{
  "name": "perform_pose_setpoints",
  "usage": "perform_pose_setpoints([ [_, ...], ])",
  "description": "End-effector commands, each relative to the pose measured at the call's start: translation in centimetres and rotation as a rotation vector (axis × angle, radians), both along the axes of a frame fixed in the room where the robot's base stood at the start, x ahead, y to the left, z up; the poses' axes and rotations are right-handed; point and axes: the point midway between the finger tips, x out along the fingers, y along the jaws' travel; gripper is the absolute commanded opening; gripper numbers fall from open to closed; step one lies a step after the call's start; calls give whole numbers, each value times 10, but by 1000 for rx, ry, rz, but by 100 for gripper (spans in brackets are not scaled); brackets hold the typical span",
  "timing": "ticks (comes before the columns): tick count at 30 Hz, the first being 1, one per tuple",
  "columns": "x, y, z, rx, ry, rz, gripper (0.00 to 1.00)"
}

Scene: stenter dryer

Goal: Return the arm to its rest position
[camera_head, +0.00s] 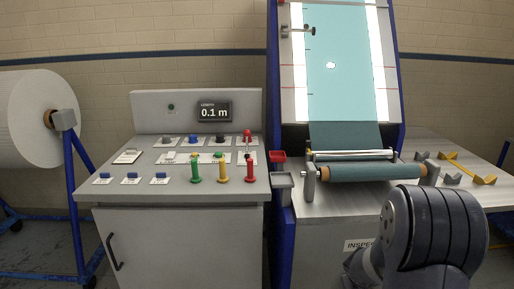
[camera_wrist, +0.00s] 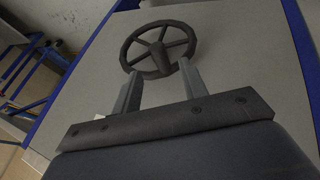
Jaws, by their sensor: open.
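My gripper (camera_wrist: 158,82) shows in the wrist view with its two grey fingers apart and nothing between them. A dark spoked handwheel (camera_wrist: 158,46) on a pale grey panel (camera_wrist: 230,75) lies just past the fingertips. The fingertips overlap the wheel's lower rim in the picture; I cannot tell whether they touch it. In the head view part of my dark arm shows at the lower right, in front of the inspection table. My gripper and the handwheel are not visible in that view.
A control console (camera_head: 180,190) with coloured levers and a "0.1 m" display (camera_head: 214,111) stands left of centre. A teal fabric roll (camera_head: 370,172) lies below the lit inspection board (camera_head: 340,70). A white roll (camera_head: 38,115) on a blue stand is far left. Yellow-handled tools (camera_head: 457,165) lie at right.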

Motion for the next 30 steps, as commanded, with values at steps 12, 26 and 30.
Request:
perform_pose_setpoints([
  [12,31,-25,-69,-8,-3,2,41],
  [26,30,-15,-73,-160,-9,3,41],
  [30,30,-14,-73,-183,-10,2,41],
])
